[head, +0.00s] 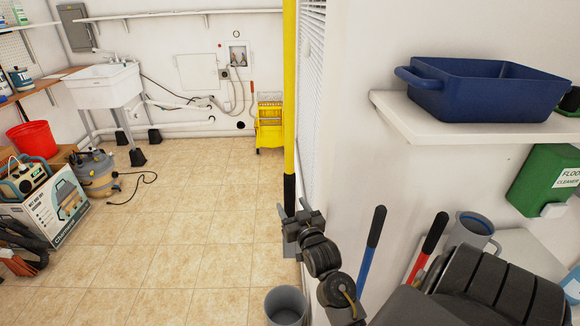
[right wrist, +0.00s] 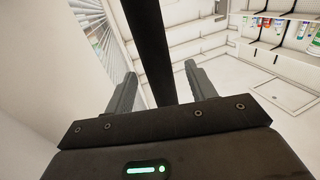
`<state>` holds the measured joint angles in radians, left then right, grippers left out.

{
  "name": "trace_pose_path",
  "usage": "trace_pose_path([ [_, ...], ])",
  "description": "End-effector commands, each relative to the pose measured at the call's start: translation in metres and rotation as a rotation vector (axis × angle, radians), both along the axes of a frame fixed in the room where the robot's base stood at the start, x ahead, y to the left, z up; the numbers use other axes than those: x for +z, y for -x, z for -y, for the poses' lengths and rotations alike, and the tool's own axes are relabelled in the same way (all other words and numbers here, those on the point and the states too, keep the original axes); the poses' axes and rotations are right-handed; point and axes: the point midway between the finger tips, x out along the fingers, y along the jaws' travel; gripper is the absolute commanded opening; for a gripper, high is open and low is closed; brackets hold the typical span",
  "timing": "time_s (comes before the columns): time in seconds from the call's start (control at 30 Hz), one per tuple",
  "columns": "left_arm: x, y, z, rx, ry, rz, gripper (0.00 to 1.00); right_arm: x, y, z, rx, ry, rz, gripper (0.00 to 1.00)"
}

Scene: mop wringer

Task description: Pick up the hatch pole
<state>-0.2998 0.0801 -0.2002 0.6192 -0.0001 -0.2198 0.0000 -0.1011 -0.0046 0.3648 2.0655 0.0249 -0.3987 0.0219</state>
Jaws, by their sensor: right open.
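The hatch pole (head: 290,95) is a long yellow pole with a black grip at its lower end. It stands upright in the head view near the white wall corner, and its top runs out of the frame. My right gripper (head: 292,217) is at the black grip. In the right wrist view, the dark grip (right wrist: 155,45) passes between the two spread fingers of the right gripper (right wrist: 160,82), with a gap visible on the right side. Whether a finger touches it I cannot tell. My left gripper is out of view.
A white shelf (head: 470,136) with a blue basin (head: 490,90) juts out at the right. Blue and red handles (head: 371,250) stand below it. A grey bucket (head: 285,305) is on the floor. A yellow mop wringer (head: 269,125) stands farther back.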

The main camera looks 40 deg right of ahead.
Motion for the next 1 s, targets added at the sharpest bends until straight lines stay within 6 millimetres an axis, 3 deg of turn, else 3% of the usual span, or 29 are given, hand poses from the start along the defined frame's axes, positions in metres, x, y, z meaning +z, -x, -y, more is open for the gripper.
trace_pose_path([
  [0.23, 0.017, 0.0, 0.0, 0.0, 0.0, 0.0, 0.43, 0.006, -0.028, 0.014, -0.001, -0.001, 0.0, 0.56],
  [0.4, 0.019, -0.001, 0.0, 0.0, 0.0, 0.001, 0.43, 0.003, -0.045, 0.02, 0.0, 0.0, 0.0, 0.56],
  [0.67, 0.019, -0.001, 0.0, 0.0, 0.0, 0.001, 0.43, 0.001, -0.047, 0.021, 0.001, 0.0, 0.0, 0.56],
  [1.0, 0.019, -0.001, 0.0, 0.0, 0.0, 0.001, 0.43, 0.001, -0.046, 0.021, 0.0, -0.001, -0.001, 0.11],
])
